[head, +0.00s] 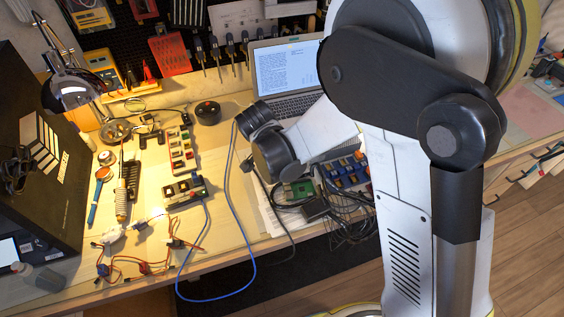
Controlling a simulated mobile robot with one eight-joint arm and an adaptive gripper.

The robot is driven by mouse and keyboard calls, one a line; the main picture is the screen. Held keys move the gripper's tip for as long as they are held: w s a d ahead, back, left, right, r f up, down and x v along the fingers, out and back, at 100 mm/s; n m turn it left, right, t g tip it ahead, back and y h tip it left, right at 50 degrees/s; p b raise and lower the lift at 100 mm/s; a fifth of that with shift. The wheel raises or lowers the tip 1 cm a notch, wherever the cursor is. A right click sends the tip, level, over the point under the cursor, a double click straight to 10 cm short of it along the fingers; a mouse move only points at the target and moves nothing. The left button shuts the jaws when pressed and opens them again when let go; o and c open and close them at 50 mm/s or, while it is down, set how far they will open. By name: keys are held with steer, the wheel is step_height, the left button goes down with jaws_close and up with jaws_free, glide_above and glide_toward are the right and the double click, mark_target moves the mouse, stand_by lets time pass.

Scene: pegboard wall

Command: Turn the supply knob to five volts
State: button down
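I cannot make out a supply knob or a voltage reading for certain. A black round thing with a red centre (207,112) sits on the bench behind the pale strip; I cannot tell whether it is a knob. A small dark module (185,190) with a blue cable lies on the bench, its details too small to read. A large black box (62,215) stands at the left edge, its front not clearly seen. My arm reaches over the bench from the right.
An open laptop (288,75) stands at the back. A desk lamp (75,88) is at the left. A pale strip with colored blocks (181,151), tangled wires (140,265) and a green board (299,188) lie on the bench. A blue cable (228,215) loops over the front edge.

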stand_by(0.3)
steer(key=c, duration=1.5)
jaws_free()
